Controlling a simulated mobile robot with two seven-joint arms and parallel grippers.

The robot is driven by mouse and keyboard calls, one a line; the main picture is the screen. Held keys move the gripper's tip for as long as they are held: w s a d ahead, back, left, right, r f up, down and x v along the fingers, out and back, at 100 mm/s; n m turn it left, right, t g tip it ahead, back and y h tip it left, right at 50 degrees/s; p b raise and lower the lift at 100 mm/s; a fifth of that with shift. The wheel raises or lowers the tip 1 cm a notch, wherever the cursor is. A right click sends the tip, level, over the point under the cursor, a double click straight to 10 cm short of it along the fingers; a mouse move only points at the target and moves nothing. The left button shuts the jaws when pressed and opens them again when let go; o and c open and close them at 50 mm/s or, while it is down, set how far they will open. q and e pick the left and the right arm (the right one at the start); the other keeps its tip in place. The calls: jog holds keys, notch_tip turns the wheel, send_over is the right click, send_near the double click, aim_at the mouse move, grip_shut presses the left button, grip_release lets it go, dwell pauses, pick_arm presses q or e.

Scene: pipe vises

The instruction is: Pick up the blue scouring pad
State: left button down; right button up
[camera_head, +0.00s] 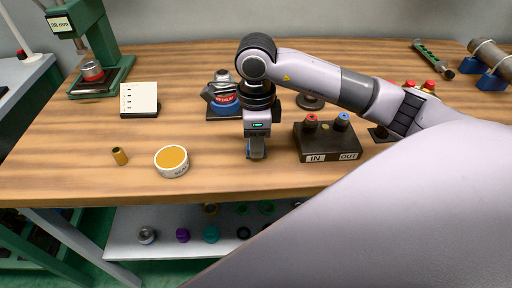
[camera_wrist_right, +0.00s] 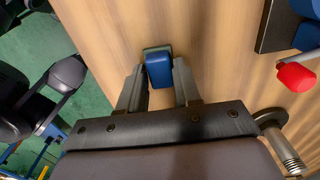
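The blue scouring pad (camera_wrist_right: 158,74) is a small blue block with a grey-green edge at its far side, in the right wrist view. It lies between the fingertips of my right gripper (camera_wrist_right: 160,80), with one finger on each side and slim gaps that look clear of it. In the head view my right gripper (camera_head: 256,150) points straight down near the front edge of the table, and mostly hides the pad. My left gripper is in neither view.
A dark box (camera_head: 327,144) marked IN and OUT, with red and blue knobs, stands close to the right. The wooden table (camera_head: 70,140) between is clear.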

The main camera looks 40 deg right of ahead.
jog(key=shift+r, duration=0.55)
notch_tip(320, 180, up, 19)
jog(key=p, duration=0.3)
